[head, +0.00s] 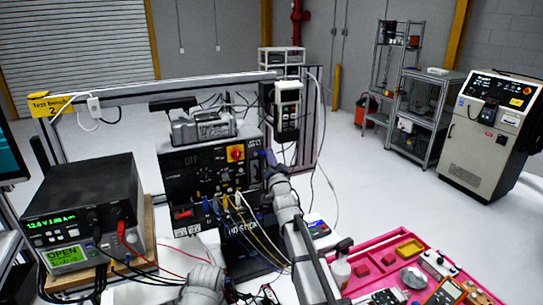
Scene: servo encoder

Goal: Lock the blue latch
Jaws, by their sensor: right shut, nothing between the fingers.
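A black powered unit (196,165) with knobs, cables and a yellow-and-red switch stands on the bench at the centre of the head view. A small blue-violet part (269,157) shows at its right edge; it looks like the blue latch, but its position is too small to tell. My right arm reaches up from the bottom, and my right gripper (273,170) is shut and empty right at this blue part. I cannot tell whether they touch. My left arm shows at the bottom; dark prongs (266,293) beside it may be my left gripper, its opening unclear.
A power supply (80,205) with a green display stands at left, with red and black leads crossing the bench. Blue and yellow cables hang before the unit. A pink tray (375,240) with tools and parts lies at the right. A metal frame stands behind.

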